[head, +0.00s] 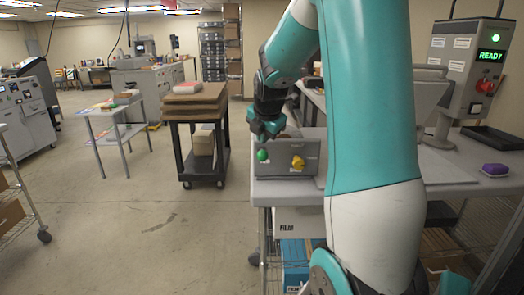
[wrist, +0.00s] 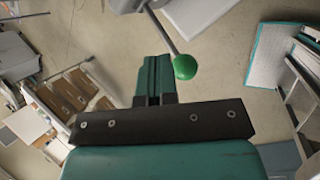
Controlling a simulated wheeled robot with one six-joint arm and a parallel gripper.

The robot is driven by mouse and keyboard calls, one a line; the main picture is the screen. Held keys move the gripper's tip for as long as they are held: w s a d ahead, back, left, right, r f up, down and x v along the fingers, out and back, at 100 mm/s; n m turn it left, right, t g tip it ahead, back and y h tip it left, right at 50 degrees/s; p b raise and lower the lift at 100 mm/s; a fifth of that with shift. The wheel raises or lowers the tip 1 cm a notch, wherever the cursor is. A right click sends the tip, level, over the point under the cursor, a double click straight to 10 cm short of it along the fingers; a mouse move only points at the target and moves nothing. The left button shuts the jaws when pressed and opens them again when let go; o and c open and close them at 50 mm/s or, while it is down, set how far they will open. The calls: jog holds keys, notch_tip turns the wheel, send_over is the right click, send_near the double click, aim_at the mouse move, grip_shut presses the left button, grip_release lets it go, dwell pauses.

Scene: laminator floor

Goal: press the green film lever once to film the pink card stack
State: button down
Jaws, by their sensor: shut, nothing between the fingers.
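The green film lever's round knob (head: 262,155) sticks out at the front left of a grey box on the grey workbench (head: 268,190). In the wrist view the green knob (wrist: 185,67) sits on a thin metal rod, just right of my fingertips. My gripper (head: 266,128) is above the knob in the head view. In the wrist view its fingers (wrist: 155,75) are together and empty. I cannot tell if they touch the lever. I cannot make out a pink card stack for certain; a pinkish block (head: 188,87) lies on the cart behind.
A yellow knob (head: 298,162) is beside the green one. A panel reading READY (head: 490,56) stands at the right, with a purple object (head: 495,170) below it. A black cart (head: 186,150) stands behind left. The floor at the left is mostly clear.

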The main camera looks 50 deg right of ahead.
dwell(0.3)
jog(key=shift+s+a+f+b, duration=0.1)
jog(key=shift+f+b, duration=0.25)
jog(key=shift+f, duration=0.05)
jog(key=shift+s+a+f+b, duration=0.1)
jog(key=shift+a+f+b, duration=0.05)
jog(key=shift+f+b, duration=0.4)
jog(key=shift+s+a+f+b, duration=0.1)
jog(key=shift+f+b, duration=0.25)
jog(key=shift+f, duration=0.25)
dwell(1.1)
jog(key=shift+r, duration=0.15)
dwell(0.4)
jog(key=shift+w+d+r+p, duration=0.15)
jog(key=shift+d+r+p, duration=0.05)
jog(key=shift+r+p, duration=0.5)
jog(key=shift+w+d+r+p, duration=0.15)
jog(key=shift+r+p, duration=0.55)
jog(key=r+p, duration=0.2)
jog(key=r, duration=0.1)
jog(key=w+d+r+p, duration=0.1)
jog(key=p, duration=0.1)
jog(key=shift+r, duration=0.4)
